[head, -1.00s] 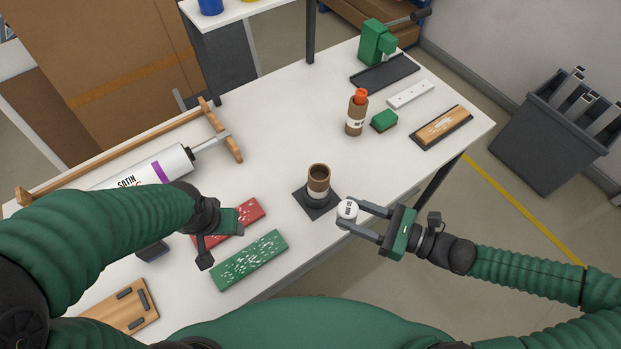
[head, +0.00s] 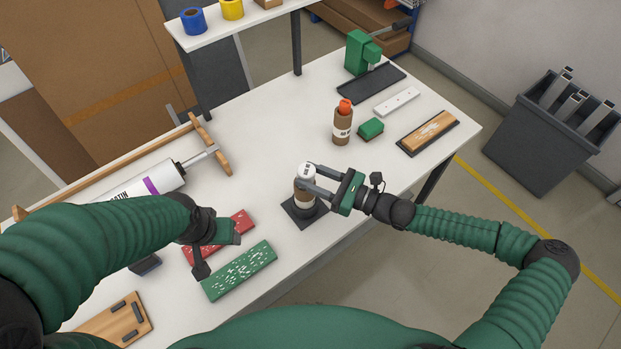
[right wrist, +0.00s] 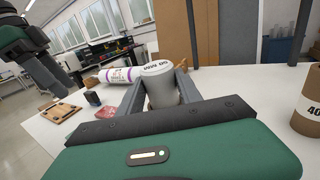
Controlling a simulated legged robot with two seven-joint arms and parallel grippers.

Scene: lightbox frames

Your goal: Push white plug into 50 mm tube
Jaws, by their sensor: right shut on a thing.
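The white plug (head: 306,169), with dark print on its top, is held between the fingers of my right gripper (head: 307,178). In the right wrist view the plug (right wrist: 159,86) stands about upright between the two grey fingers. The brown tube (head: 302,198), with a pale label band, stands upright on a square black base (head: 304,213). The plug is right over the tube's top and hides its mouth. I cannot tell whether the plug is in the mouth or just above it.

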